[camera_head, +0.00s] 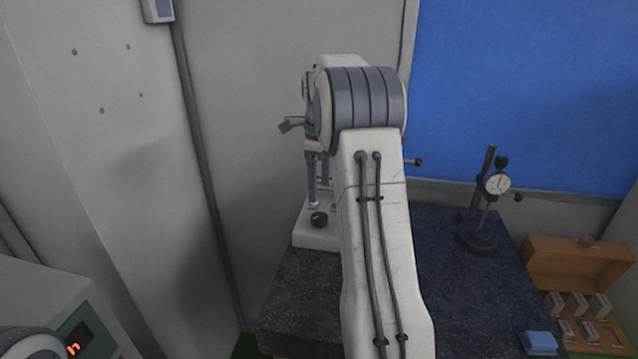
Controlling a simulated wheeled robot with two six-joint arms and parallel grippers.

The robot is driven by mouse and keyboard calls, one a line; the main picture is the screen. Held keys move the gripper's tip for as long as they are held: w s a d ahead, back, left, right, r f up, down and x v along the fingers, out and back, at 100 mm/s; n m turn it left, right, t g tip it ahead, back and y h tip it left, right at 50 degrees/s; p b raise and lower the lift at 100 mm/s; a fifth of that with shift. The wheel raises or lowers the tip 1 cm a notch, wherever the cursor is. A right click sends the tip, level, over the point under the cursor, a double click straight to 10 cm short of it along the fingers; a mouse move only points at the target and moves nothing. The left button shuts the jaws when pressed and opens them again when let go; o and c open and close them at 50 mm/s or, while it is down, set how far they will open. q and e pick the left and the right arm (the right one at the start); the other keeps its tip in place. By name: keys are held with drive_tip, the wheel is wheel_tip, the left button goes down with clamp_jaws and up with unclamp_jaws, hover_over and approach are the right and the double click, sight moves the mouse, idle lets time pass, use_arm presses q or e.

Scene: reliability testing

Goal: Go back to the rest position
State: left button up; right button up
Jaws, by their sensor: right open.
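My right arm (380,240) rises from the bottom centre. Its pale link carries two dark cables and ends in a large grey-banded joint. My right gripper lies beyond this joint and is mostly hidden by the arm. It is open, but its fingertips cannot be clearly told from the parts behind the joint. I see nothing held. My left gripper is not in view.
A dark granite plate (462,290) bears a white device base with a black knob (318,219), close behind my arm. A dial gauge stand (478,236), a blue block (538,343) and an open wooden box (575,265) are right. A display instrument (45,285) stands left.

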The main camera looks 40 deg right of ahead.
drive_tip(key=shift+r, duration=0.9)
drive_tip(key=shift+a, duration=0.1)
